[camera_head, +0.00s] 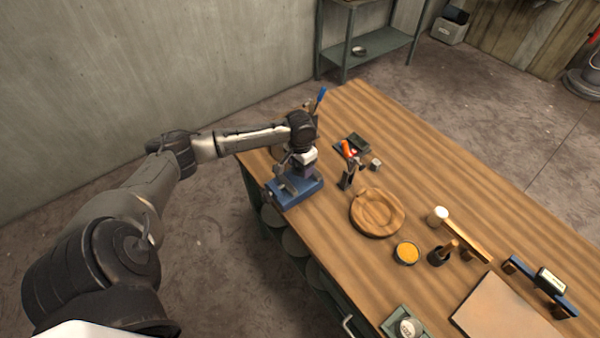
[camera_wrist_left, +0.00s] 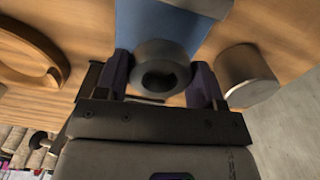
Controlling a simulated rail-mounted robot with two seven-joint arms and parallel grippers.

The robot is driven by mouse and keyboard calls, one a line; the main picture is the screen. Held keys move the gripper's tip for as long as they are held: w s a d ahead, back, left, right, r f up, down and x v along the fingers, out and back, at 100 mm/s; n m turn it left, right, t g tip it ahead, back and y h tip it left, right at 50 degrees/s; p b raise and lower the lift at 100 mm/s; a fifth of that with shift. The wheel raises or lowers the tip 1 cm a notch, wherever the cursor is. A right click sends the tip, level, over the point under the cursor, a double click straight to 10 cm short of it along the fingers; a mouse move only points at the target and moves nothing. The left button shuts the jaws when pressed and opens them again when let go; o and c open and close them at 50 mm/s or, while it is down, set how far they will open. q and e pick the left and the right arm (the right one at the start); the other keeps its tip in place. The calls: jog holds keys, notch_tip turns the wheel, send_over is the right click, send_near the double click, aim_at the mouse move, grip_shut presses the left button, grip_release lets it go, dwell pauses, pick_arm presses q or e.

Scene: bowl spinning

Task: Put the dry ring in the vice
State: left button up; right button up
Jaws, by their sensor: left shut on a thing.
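The blue vice (camera_head: 296,192) with grey jaws stands at the left edge of the wooden table. My left gripper (camera_head: 302,172) is over the vice and partly hides it. In the left wrist view the two dark fingers (camera_wrist_left: 161,82) are shut on a thick grey ring (camera_wrist_left: 152,58) with a dark hole, which I take to be the dry ring. A blue surface, likely the vice (camera_wrist_left: 170,22), lies just behind the ring. I cannot tell whether the ring touches the vice or sits between its jaws. My right gripper is not in view.
A round wooden dish (camera_head: 376,228), a pot of yellow stuff (camera_head: 406,253) and a small holder with red-handled tools (camera_head: 347,180) stand right of the vice. A grey cylinder (camera_wrist_left: 247,75) is close beside the fingers.

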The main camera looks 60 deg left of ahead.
aim_at(300, 178)
pick_arm(q)
jog(key=shift+f, duration=1.95)
jog(key=shift+f, duration=0.15)
jog(key=o, duration=1.2)
